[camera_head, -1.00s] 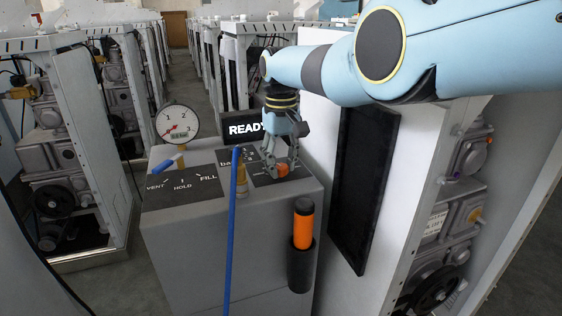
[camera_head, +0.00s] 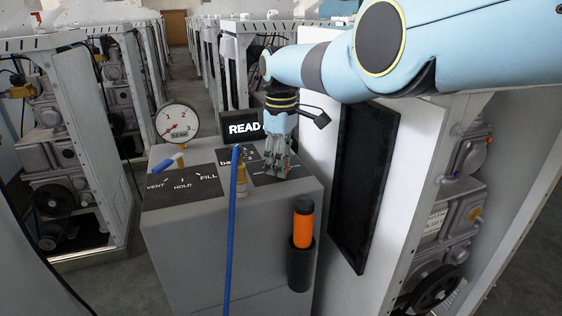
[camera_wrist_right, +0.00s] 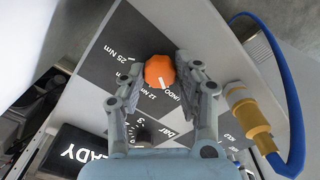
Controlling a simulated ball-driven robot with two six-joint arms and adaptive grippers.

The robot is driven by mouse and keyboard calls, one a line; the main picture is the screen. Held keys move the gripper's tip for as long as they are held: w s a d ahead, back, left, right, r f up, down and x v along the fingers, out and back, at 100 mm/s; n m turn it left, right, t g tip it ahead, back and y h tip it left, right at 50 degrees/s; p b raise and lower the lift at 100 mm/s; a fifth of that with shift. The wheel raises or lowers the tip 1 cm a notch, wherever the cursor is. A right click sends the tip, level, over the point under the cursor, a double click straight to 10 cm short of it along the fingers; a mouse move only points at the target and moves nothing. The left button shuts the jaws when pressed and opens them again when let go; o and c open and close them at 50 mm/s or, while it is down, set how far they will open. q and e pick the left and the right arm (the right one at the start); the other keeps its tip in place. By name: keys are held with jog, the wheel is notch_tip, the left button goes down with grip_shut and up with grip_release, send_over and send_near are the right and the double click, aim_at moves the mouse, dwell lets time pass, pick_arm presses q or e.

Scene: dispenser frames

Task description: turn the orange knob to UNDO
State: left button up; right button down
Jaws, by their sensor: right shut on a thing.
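The orange knob (camera_wrist_right: 157,70) sits on a dark panel with printed labels 25 Nm, 12 Nm and UNDO, in the right wrist view. A white mark shows on its side toward the 12 Nm and UNDO labels; which one it points at I cannot tell. My right gripper (camera_wrist_right: 159,74) has a finger on either side of the knob and is shut on it. In the head view my right gripper (camera_head: 278,170) points down onto the top of the grey cabinet and hides the knob. My left gripper is not in view.
A blue hose (camera_head: 232,225) rises in front of the cabinet (camera_head: 185,245) to a brass fitting (camera_head: 241,190). A gauge (camera_head: 177,123), a READY display (camera_head: 242,127) and a lever panel stand close by. An orange-and-black handle (camera_head: 303,230) sits on the cabinet front.

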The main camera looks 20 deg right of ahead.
jog(key=shift+w+r, duration=0.1)
jog(key=shift+r, duration=0.05)
dwell(0.3)
jog(key=c, duration=0.9)
grip_release()
jog(key=shift+c, duration=0.2)
notch_tip(320, 180, up, 12)
